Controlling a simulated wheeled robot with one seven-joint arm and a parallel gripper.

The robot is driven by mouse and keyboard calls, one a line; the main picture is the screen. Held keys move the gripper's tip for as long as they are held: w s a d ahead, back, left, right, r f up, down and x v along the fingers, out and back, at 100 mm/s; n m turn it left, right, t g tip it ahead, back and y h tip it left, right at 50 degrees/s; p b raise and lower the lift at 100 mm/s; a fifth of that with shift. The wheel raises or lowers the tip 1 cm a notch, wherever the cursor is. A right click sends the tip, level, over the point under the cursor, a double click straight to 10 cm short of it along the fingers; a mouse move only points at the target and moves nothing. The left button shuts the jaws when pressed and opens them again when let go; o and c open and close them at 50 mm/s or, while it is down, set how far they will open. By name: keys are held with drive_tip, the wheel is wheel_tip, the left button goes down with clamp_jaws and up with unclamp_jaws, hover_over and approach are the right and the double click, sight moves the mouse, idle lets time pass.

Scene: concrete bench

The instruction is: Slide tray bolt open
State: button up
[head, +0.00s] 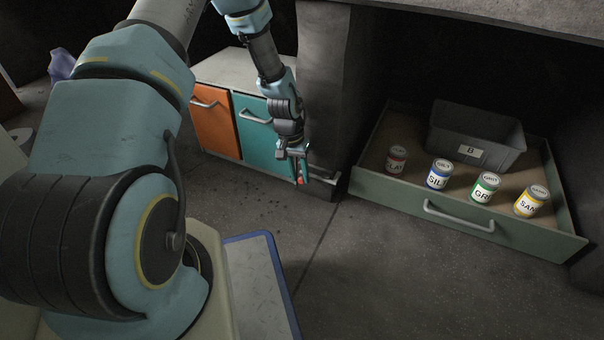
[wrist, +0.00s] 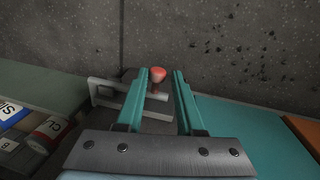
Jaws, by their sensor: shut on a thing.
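The bolt is a grey metal bar (head: 326,178) at the left end of the tray, by the concrete pillar. Its red knob (head: 300,180) shows just below my gripper (head: 298,168). In the wrist view the red knob (wrist: 157,74) sits between the fingertips of my gripper (wrist: 161,80), which is shut on it. The grey bar (wrist: 105,92) crosses behind the left finger. The tray (head: 395,196) is a wide green drawer with a bar handle (head: 458,216). The fingers hide part of the bolt.
The tray holds a grey bin (head: 475,140) marked B and several labelled cans, such as a blue-labelled one (head: 438,175). An orange door (head: 216,122) and a teal door (head: 258,128) stand left of the pillar (head: 335,90). The floor in front is clear.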

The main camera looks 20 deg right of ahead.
drive_tip(key=o, duration=0.4)
drive_tip(key=shift+w+a, duration=0.15)
drive_tip(key=shift+a, duration=0.05)
drive_tip(key=shift+r, duration=0.1)
wheel_tip(320, 180, up, 10)
drive_tip(key=w+a+p, duration=0.1)
drive_tip(key=p, duration=0.4)
drive_tip(key=shift+a+r, duration=0.15)
drive_tip(key=shift+r, duration=0.1)
drive_tip(key=s+a+r+n+t+y+p, duration=0.1)
drive_tip(key=a+r+n+p, duration=0.1)
drive_tip(key=a+r, duration=0.6)
drive_tip(key=a+r+n+t+p, duration=0.1)
drive_tip(key=a+r+p, duration=0.2)
drive_tip(key=a+r, duration=0.55)
drive_tip(key=s+a+r+n+p, duration=0.1)
drive_tip(key=s+a+r+n, duration=0.1)
drive_tip(key=s+a+r, duration=0.35)
drive_tip(key=s+a+r+n+p, duration=0.2)
drive_tip(key=s+r, duration=0.1)
drive_tip(key=r, duration=0.5)
wheel_tip(320, 180, up, 38)
drive_tip(key=p, duration=3.7)
drive_tip(key=shift+s+t+p, duration=0.2)
drive_tip(key=shift+t+p, duration=0.15)
drive_tip(key=shift+t, duration=0.05)
